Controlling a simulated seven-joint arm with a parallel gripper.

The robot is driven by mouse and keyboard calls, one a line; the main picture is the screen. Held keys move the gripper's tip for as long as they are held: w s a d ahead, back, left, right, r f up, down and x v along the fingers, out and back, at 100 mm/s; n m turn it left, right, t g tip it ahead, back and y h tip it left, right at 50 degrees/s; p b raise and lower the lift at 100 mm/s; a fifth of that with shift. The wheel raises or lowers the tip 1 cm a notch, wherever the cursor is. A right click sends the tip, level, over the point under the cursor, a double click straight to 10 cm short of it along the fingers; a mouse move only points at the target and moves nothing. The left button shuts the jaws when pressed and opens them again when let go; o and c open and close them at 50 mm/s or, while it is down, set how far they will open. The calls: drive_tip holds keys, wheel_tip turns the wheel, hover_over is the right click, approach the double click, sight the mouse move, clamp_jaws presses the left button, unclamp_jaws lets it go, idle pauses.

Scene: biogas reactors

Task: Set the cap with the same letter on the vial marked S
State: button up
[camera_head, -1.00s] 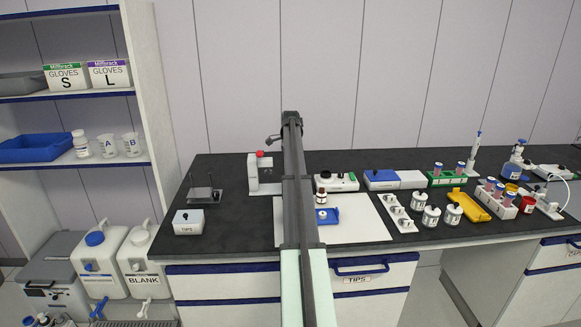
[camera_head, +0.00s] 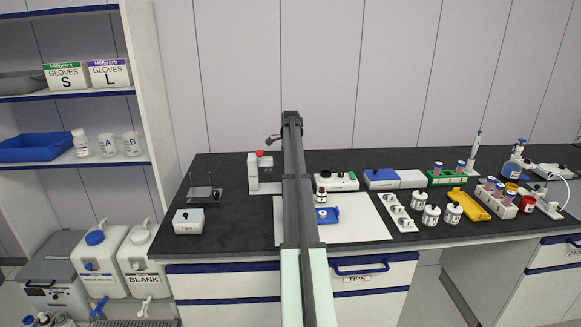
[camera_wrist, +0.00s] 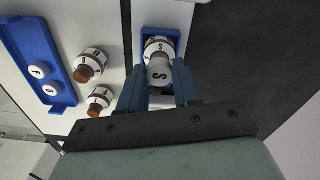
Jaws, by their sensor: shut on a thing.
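In the wrist view, my gripper (camera_wrist: 158,88) is shut on a white cap (camera_wrist: 159,73) marked S. The vial marked S (camera_wrist: 161,47) stands in a blue holder (camera_wrist: 174,34) just beyond the fingertips. The cap overlaps the near side of this vial in the picture. I cannot tell whether they touch or how well they line up. In the head view my arm hides the gripper, the held cap and this vial.
Two other brown-topped vials (camera_wrist: 90,65) (camera_wrist: 101,98) stand left of my gripper. Beyond them, a blue tray (camera_wrist: 22,50) holds two white caps (camera_wrist: 37,71) (camera_wrist: 51,90). One vial (camera_head: 321,197) shows right of my arm in the head view. Dark bench lies right of the blue holder.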

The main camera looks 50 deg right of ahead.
drive_tip(key=shift+f, duration=0.65)
idle(0.8)
drive_tip(key=o, duration=1.1)
drive_tip(key=shift+c, duration=0.2)
drive_tip(key=shift+o, duration=0.3)
drive_tip(key=o, duration=0.3)
drive_tip(key=shift+o, duration=0.2)
drive_tip(key=shift+r, duration=0.15)
drive_tip(key=shift+r, duration=3.35)
drive_tip(key=shift+d, duration=0.1)
